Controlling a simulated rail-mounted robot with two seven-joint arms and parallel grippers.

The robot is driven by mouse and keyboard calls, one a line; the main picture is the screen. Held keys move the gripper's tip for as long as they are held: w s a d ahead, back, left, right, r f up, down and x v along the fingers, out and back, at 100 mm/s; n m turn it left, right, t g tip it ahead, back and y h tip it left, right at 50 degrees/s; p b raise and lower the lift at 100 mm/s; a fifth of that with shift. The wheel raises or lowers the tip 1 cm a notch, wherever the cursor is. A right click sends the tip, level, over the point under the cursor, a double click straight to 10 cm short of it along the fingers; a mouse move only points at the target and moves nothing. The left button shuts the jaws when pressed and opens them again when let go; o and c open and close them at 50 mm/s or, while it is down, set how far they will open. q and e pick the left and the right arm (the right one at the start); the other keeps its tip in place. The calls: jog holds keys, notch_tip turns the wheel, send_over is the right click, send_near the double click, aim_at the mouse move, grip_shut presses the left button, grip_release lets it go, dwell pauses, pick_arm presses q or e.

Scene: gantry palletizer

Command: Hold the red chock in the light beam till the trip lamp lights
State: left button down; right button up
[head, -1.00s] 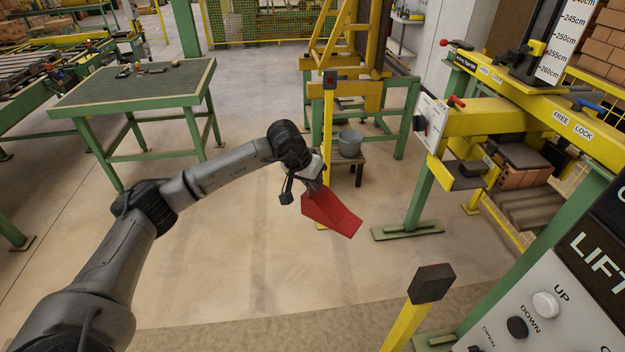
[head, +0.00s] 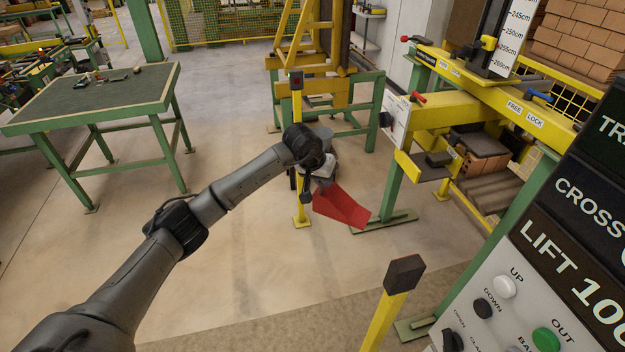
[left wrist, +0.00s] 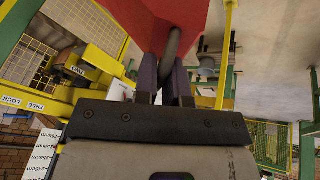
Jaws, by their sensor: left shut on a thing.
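My left gripper (head: 320,178) is shut on the red chock (head: 343,208) and holds it above the floor. In the left wrist view the two dark fingers (left wrist: 165,82) grip a dark curved handle below the red body (left wrist: 165,20). Two yellow posts with dark heads stand one near (head: 405,273) and one far (head: 296,80). The chock is between them in the picture, close to the line joining the heads. No beam shows, so I cannot tell whether the chock is in it. A dark panel lettered "TR" (head: 610,128) is cut off at the right edge; no lit lamp shows. My right gripper is out of view.
A control panel (head: 478,285) with several buttons, one green (head: 546,340), fills the lower right. A yellow and green frame (head: 455,115) stands to the right. A green table (head: 100,98) stands at the back left. The floor in between is clear.

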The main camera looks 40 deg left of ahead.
pick_arm(q)
jog(key=shift+w+d+r, duration=0.1)
jog(key=shift+w+d, duration=0.3)
jog(key=shift+w, duration=0.3)
jog(key=shift+w+d+f, duration=0.1)
jog(key=shift+w+d, duration=0.3)
jog(key=shift+w, duration=0.35)
jog(key=shift+w+d+r, duration=0.1)
jog(key=shift+w+d, duration=0.3)
jog(key=shift+w, duration=0.3)
dwell(1.3)
